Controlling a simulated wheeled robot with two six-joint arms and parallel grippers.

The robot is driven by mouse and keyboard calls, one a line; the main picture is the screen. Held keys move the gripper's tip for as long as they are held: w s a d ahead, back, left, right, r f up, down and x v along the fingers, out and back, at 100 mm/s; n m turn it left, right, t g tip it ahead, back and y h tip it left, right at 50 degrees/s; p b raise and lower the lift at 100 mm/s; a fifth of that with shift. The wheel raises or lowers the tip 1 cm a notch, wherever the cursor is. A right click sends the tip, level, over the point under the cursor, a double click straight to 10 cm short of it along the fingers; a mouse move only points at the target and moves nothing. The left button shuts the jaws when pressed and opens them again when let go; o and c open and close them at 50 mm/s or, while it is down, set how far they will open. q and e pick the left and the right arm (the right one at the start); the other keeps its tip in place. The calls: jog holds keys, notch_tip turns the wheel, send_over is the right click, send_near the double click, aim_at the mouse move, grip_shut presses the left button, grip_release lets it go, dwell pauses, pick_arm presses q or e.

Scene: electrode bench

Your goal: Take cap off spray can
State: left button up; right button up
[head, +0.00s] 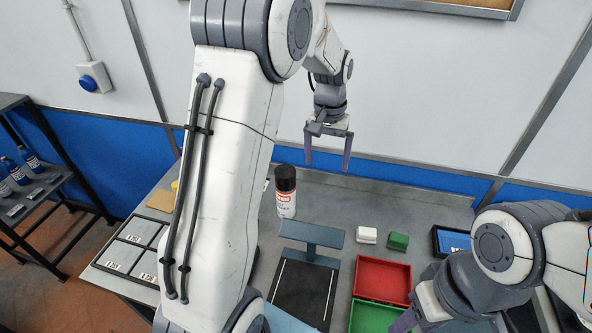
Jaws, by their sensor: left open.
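The spray can (286,203) stands upright on the bench near its back edge, in the middle of the head view. It has a white and red body, and its black cap (285,174) is on top. My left gripper (328,160) is open and empty, fingers pointing down. In the picture it is up and to the right of the can, apart from it. My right gripper (408,322) is low at the right, partly cut off by the bottom edge, so its jaws cannot be judged.
A red tray (382,278) and a green tray (372,318) lie in front. A white block (367,235) and a green block (398,241) sit behind them. A grey stand (312,234) is just in front of the can. My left arm hides part of the bench.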

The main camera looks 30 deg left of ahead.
aim_at(285, 170)
pick_arm(q)
jog(key=w+a+f+n, duration=0.1)
jog(key=a, duration=0.3)
jog(key=w+a+f+n, duration=0.1)
jog(key=a, duration=0.3)
jog(key=w+a+f+n, duration=0.1)
jog(key=a+f, duration=0.1)
jog(key=a, duration=0.3)
jog(key=shift+w, duration=0.2)
jog(key=f, duration=0.2)
jog(key=a+f+p, duration=0.1)
jog(key=f, duration=0.1)
jog(key=shift+f, duration=0.55)
notch_tip(285, 170, down, 5)
jog(key=p, duration=0.3)
jog(key=shift+r, duration=0.1)
jog(key=shift+f, duration=0.35)
jog(key=c, duration=1.1)
